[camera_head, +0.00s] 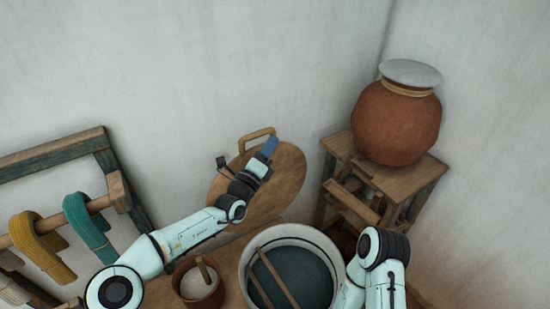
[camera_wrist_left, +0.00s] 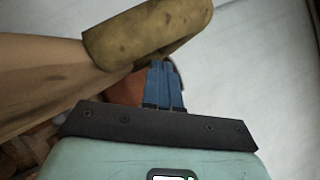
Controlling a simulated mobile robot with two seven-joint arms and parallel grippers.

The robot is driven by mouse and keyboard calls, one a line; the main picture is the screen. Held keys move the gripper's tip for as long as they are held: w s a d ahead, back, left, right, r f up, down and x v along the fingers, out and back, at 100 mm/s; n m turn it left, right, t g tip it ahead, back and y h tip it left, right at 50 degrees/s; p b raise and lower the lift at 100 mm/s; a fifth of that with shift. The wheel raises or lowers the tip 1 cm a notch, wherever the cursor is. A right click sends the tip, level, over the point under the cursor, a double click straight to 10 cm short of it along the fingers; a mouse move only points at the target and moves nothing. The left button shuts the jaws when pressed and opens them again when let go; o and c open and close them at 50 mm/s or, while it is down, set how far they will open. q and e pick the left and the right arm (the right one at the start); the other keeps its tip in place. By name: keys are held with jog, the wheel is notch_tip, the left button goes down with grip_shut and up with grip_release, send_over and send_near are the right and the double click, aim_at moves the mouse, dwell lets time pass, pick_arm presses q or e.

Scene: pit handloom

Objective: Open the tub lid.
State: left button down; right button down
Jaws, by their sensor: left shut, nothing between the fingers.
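The tub (camera_head: 334,247) is a pale round vessel with a dark rim line, and its mouth is uncovered, showing dark liquid (camera_head: 305,272). The round wooden lid (camera_head: 290,185) stands raised and tilted behind the tub, near the wall. Its tan loop handle (camera_head: 257,132) is at its upper edge and shows large in the left wrist view (camera_wrist_left: 148,32). My left gripper (camera_head: 270,146) is in front of the lid, its blue fingers (camera_wrist_left: 164,85) together and empty, just beside the handle. I cannot tell whether they touch it. My right arm comes in beside the tub; its gripper is hidden.
Two wooden sticks (camera_head: 276,276) lie across the tub. A small clay pot (camera_head: 187,292) with pale contents stands left of it. A clay jar (camera_head: 397,125) sits on a wooden stand (camera_head: 341,143) at right. Yarn hanks (camera_head: 88,228) hang on a rack at left.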

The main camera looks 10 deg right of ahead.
pick_arm(q)
jog(key=shift+w+a, duration=0.15)
jog(key=shift+w, duration=0.35)
jog(key=shift+w+a, duration=0.15)
jog(key=shift+w, duration=0.35)
jog(key=shift+s+a, duration=0.1)
jog(key=shift+a, duration=0.05)
